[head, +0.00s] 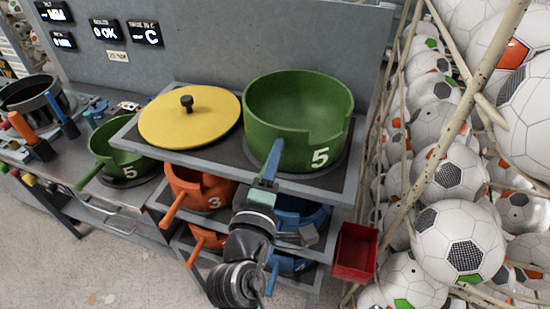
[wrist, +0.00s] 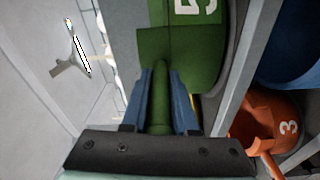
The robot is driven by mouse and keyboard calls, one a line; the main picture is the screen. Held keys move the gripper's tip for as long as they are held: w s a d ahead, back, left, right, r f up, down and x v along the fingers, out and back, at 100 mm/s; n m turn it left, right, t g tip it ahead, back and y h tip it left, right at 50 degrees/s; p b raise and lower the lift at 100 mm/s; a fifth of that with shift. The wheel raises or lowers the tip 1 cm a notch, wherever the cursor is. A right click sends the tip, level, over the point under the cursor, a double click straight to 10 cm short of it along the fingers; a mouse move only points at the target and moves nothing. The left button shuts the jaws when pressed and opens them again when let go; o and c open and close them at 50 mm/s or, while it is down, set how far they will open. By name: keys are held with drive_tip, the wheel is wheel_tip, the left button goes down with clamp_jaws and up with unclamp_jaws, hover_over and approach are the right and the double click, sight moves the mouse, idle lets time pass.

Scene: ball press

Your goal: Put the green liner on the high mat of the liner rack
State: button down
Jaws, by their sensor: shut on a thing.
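The green liner (head: 298,112), a round pot marked 5, sits at the right end of the rack's top shelf, over a dark round mat (head: 335,168). My gripper (head: 265,178) is at its front, shut on the liner's handle. In the wrist view the two blue fingers (wrist: 160,105) hold the green handle (wrist: 160,90) between them. I cannot tell whether the liner's base fully touches the mat. The liner rack (head: 190,158) has several shelves. A yellow lid (head: 190,119) with a black knob lies on the top shelf left of the liner.
Orange liners marked 3 (head: 200,187) and blue liners (head: 300,214) stand on the lower shelves, near my arm. Another green pot marked 5 (head: 125,155) sits on the bench at left. A red bin (head: 355,252) hangs at the rack's right, beside caged footballs (head: 455,175).

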idle(0.3)
drive_tip(key=shift+f, duration=0.25)
drive_tip(key=c, duration=0.7)
unclamp_jaws()
drive_tip(key=shift+r, duration=0.1)
drive_tip(key=shift+b+v, duration=2.5)
drive_tip(key=shift+v, duration=3.55)
